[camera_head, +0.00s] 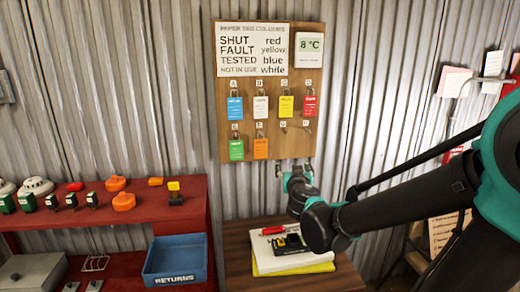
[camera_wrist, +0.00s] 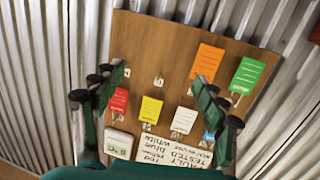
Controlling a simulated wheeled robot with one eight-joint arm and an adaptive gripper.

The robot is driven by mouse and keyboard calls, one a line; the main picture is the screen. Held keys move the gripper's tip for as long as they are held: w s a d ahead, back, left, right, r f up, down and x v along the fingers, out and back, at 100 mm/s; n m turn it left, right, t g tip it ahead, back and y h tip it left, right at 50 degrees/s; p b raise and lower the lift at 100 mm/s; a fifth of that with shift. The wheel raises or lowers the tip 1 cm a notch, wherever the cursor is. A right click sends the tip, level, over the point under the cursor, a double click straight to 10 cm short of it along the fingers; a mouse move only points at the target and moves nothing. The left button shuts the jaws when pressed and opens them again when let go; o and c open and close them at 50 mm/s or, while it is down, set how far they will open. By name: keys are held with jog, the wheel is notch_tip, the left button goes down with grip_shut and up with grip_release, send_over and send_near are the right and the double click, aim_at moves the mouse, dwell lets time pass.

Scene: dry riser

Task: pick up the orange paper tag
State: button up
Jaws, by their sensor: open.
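The orange paper tag (camera_head: 261,148) hangs in the lower row of a wooden board on the wall, right of the green tag (camera_head: 236,150). In the wrist view, which looks upside down, the orange tag (camera_wrist: 207,62) is at the upper right, apart from my gripper (camera_wrist: 159,80) and just beyond its right finger. My gripper (camera_head: 294,171) also shows in the head view at the board's lower edge, below and right of the orange tag. Its fingers are spread and nothing is between them.
Blue, white, yellow and red tags hang in the upper row. The board (camera_head: 286,147) also carries a lettered sign (camera_head: 252,49) and a temperature display (camera_head: 309,46). Below are a red bench with a blue returns bin (camera_head: 176,262) and a wooden table (camera_head: 240,275) holding a pad and stapler-like item.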

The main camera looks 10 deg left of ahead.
jog(key=a+r+n+y, duration=0.2)
jog(key=a+r+y, duration=0.15)
jog(key=a, duration=0.45)
send_near(261, 144)
jog(key=shift+t, duration=0.3)
jog(key=x, duration=0.5)
jog(key=shift+a, duration=0.1)
jog(key=shift+f+x, duration=0.15)
jog(key=shift+x, duration=1.15)
jog(key=shift+f+x, duration=0.1)
jog(key=shift+x, duration=1.2)
jog(key=shift+c, duration=0.6)
jog(key=c, duration=0.7)
